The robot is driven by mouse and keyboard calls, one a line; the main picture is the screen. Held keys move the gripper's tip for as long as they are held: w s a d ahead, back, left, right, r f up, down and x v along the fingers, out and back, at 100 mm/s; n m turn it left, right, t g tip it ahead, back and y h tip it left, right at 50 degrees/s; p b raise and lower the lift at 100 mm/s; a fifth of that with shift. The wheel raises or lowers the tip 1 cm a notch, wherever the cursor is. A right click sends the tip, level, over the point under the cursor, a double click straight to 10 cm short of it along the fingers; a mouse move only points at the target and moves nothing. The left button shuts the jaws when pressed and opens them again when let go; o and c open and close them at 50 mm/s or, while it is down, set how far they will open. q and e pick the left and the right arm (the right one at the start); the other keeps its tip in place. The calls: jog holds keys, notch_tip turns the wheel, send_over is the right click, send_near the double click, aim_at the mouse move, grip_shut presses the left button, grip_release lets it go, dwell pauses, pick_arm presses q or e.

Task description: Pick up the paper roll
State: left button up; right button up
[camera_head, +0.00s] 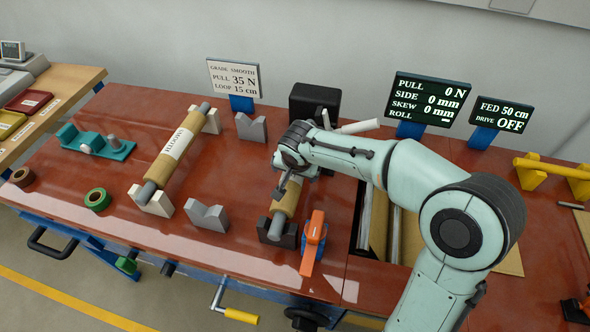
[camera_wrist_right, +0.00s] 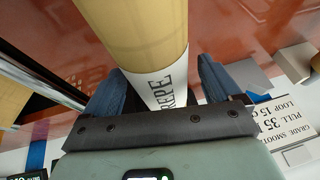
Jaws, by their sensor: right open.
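A tan paper roll (camera_head: 287,200) on a grey core lies across a dark cradle (camera_head: 277,232) near the middle of the bench, partly hidden by my right arm. My right gripper (camera_head: 284,183) is over this roll. In the right wrist view the roll (camera_wrist_right: 140,35) with a white label reading "CREPE" runs between the blue fingers of my open right gripper (camera_wrist_right: 162,85); whether they touch it I cannot tell. A second tan paper roll (camera_head: 174,152) with a white label lies on two pale cradles (camera_head: 152,202) to the left. My left gripper is out of view.
An orange clamp-like tool (camera_head: 313,242) stands close right of the middle roll. Empty grey V-blocks (camera_head: 207,217) stand to its left. A recess with metal rollers (camera_head: 379,225) lies right. A green tape ring (camera_head: 97,199) and teal fixture (camera_head: 95,144) are at the left.

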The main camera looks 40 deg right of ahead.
jog(key=c, duration=1.4)
jog(key=shift+r, duration=0.1)
jog(key=shift+c, duration=1.1)
